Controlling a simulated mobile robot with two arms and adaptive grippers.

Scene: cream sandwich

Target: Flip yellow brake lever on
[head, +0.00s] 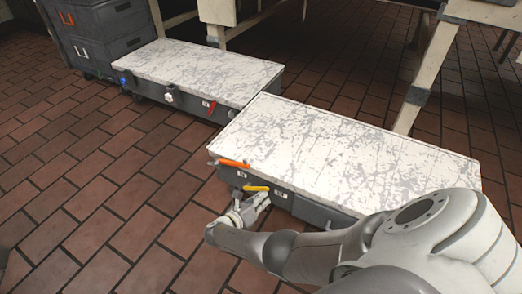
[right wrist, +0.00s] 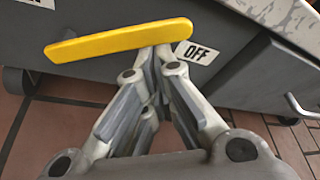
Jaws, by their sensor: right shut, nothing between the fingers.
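The yellow brake lever (head: 256,188) is on the front side of the nearer low cart, below its worn white top. In the right wrist view the yellow lever (right wrist: 118,41) lies nearly level, its right end slightly higher, beside a white "OFF" label (right wrist: 197,52). My right gripper (head: 258,197) is at the lever, and in the wrist view its shut fingertips (right wrist: 153,54) are just under the lever's right half. Nothing shows between the fingers. Whether the tips touch the lever I cannot tell. My left gripper is not in view.
An orange lever (head: 234,163) is on the same cart (head: 330,145), left of the yellow one. A second low cart (head: 205,72) with a red lever (head: 209,106) stands behind left. Grey drawers (head: 105,35) and wooden table legs (head: 425,80) stand further back. The brick floor at left is clear.

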